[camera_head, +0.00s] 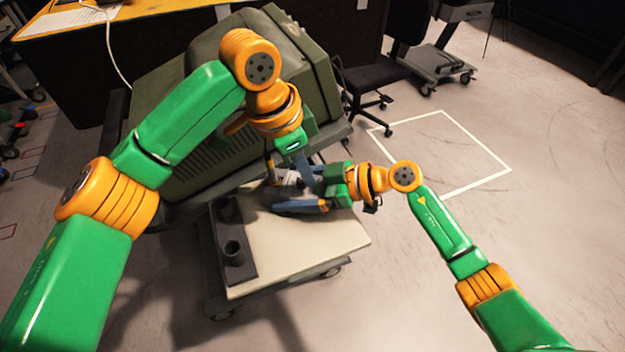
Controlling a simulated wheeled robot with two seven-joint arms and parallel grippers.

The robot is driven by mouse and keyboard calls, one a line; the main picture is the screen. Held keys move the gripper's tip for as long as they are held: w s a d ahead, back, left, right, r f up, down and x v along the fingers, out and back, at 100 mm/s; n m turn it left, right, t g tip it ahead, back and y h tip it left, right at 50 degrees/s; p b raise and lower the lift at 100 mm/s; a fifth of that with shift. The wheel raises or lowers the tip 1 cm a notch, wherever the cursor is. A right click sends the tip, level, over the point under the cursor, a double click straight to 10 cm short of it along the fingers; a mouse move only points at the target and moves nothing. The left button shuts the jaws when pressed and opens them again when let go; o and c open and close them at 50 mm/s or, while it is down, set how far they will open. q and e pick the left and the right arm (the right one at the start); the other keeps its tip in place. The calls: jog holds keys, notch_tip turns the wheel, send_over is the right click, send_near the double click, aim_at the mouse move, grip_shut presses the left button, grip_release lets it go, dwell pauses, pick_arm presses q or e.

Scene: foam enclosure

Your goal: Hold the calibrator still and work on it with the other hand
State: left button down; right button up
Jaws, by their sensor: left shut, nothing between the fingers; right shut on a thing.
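The calibrator (287,179) is a small grey-and-white thing at the back of the cream-topped cart. It is largely hidden by the fingers of both my grippers. My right gripper (290,197) reaches in from the right, low over the cart top, and is shut on the calibrator. My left gripper (294,176) points down from above, right by the calibrator, and is shut with nothing in it. I cannot tell whether its fingertips touch the calibrator.
The cart top (305,245) is bare at the front and right. A dark tray (240,270) with a round cup-like holder (234,250) lies along its left side. A large olive-green machine (320,75) stands close behind. A black chair (375,80) is at the back.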

pick_arm(q)
jog(key=v, duration=0.6)
jog(key=shift+s+r, duration=0.25)
jog(key=shift+r, duration=0.1)
jog(key=t+h, duration=0.2)
jog(key=h, duration=0.3)
send_near(317, 190)
notch_tip(317, 190, up, 3)
jog(key=a, duration=0.2)
jog(key=shift+s+f+h, duration=0.1)
jog(key=shift+s+h, duration=0.05)
jog(key=shift+h, duration=0.15)
jog(key=x, duration=1)
jog(key=shift+a, duration=0.1)
